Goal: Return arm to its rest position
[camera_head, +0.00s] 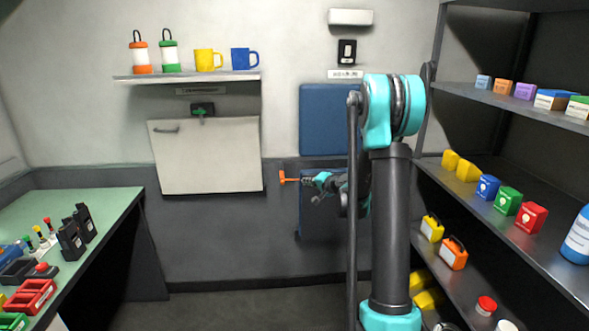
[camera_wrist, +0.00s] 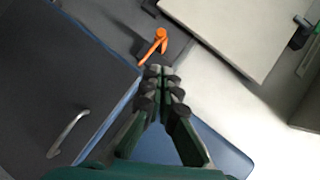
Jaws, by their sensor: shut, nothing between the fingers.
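My arm shows in the head view, a dark upright column with a turquoise joint at the top, right of the middle. My gripper (camera_head: 318,181) points left, away from the column, in front of the far wall. In the wrist view my gripper (camera_wrist: 162,72) has its fingertips together with nothing between them. An orange handle (camera_head: 289,178) on the wall lies just left of the fingertips in the head view. In the wrist view the orange handle (camera_wrist: 154,46) is just beyond the fingertips, with a small gap between them.
A white panel (camera_head: 205,180) hangs on the wall under a shelf (camera_head: 190,77) with lanterns and mugs. A blue panel (camera_head: 328,130) is behind the arm. Shelving (camera_head: 560,250) with boxes stands close at right. A green-topped desk (camera_head: 100,205) is at left. The floor between is clear.

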